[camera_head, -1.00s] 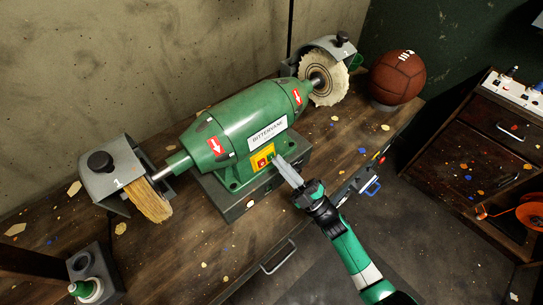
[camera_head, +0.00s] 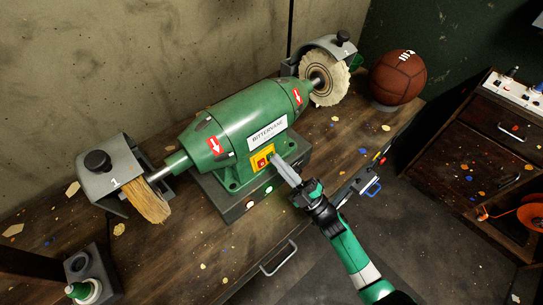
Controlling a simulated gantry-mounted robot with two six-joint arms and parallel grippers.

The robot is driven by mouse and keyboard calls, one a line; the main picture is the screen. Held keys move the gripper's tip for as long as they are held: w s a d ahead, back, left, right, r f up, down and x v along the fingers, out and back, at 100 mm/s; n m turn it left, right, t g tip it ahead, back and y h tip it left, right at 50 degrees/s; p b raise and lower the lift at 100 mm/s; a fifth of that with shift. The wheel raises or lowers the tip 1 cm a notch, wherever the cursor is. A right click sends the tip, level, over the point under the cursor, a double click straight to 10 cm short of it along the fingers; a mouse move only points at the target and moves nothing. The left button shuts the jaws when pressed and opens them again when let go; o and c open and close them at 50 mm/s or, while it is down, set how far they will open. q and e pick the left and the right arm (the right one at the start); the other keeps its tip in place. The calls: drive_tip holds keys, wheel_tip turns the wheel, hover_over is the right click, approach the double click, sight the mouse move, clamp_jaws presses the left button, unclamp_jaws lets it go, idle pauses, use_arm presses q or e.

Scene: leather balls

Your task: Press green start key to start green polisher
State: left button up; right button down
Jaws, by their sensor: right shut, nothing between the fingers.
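The green polisher (camera_head: 235,120) stands on a dark grey base on the workbench. Its yellow switch plate (camera_head: 258,152) shows a red key (camera_head: 262,162) on the front. The green start key cannot be made out; the fingertips cover that side of the plate. My right gripper (camera_head: 281,168) is shut and empty, with its tips at the right edge of the switch plate, seemingly touching it. A green lamp (camera_head: 269,189) glows on the base, and a pale lamp (camera_head: 250,204) shows beside it. My left gripper is not in view.
A bristle wheel (camera_head: 148,202) sits at the polisher's left end and a white cloth wheel (camera_head: 328,82) at its right end, both under grey guards. A brown leather ball (camera_head: 397,77) rests at the bench's far right. A drawer cabinet (camera_head: 480,155) stands apart at right.

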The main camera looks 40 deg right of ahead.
drive_tip(key=shift+s+r+p, duration=0.15)
drive_tip(key=shift+s+p, duration=0.3)
drive_tip(key=shift+s, duration=0.35)
drive_tip(key=shift+r, duration=0.1)
drive_tip(key=s+p, duration=0.1)
drive_tip(key=s, duration=0.1)
drive_tip(key=s+r+p, duration=0.1)
drive_tip(key=s+p, duration=0.1)
drive_tip(key=shift+s, duration=0.4)
idle(0.4)
